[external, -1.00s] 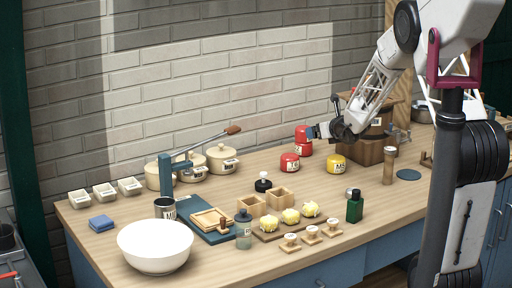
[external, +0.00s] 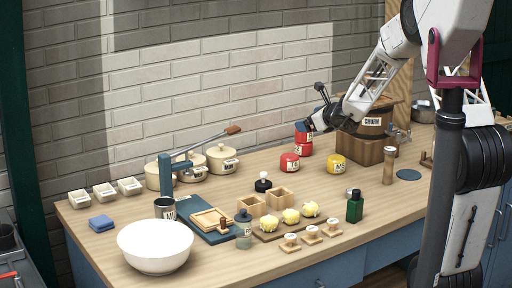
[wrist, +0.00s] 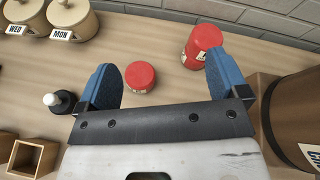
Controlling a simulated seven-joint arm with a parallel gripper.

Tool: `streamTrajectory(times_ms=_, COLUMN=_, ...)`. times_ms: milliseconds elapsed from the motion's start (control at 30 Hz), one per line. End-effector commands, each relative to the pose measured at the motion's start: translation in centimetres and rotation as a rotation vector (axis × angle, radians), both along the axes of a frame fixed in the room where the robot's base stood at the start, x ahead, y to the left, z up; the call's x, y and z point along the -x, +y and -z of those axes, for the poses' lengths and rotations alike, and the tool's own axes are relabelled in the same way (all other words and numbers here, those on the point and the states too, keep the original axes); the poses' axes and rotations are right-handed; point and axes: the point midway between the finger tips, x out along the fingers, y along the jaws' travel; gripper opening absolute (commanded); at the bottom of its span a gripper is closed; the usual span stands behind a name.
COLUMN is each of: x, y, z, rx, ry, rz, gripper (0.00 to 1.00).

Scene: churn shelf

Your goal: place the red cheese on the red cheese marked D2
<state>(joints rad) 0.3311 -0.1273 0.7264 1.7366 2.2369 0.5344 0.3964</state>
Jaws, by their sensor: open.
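Two red cheeses stand stacked (external: 305,149) near the wall, one on top of the other, partly covered by my gripper in the external view. In the wrist view the upper cheese (wrist: 207,35) sits on the lower one (wrist: 189,56), beyond the right finger. Their label writing is too small to read. Another red cheese (external: 289,162) stands alone in front and to the left; in the wrist view it (wrist: 140,75) shows between and beyond the fingertips. My gripper (external: 306,126) is open and empty, its blue fingers spread apart (wrist: 163,72), by the top of the stack.
A yellow labelled cheese (external: 336,164) stands right of the lone red one. A wooden churn (external: 372,123) on a brown box is close to my gripper on the right. Cream pots (external: 222,158) stand at left.

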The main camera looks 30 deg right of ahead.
Motion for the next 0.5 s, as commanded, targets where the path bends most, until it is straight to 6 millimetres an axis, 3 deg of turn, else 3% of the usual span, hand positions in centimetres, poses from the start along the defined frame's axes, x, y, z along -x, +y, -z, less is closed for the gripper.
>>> streamTrajectory(times_ms=200, x=4.3, y=7.1, z=-5.0, rx=0.241, ry=-0.027, rz=-0.291, gripper=0.93)
streamTrajectory(times_ms=500, x=12.6, y=15.5, z=-9.3, rx=0.578, ry=-0.059, rz=-0.692, gripper=0.93)
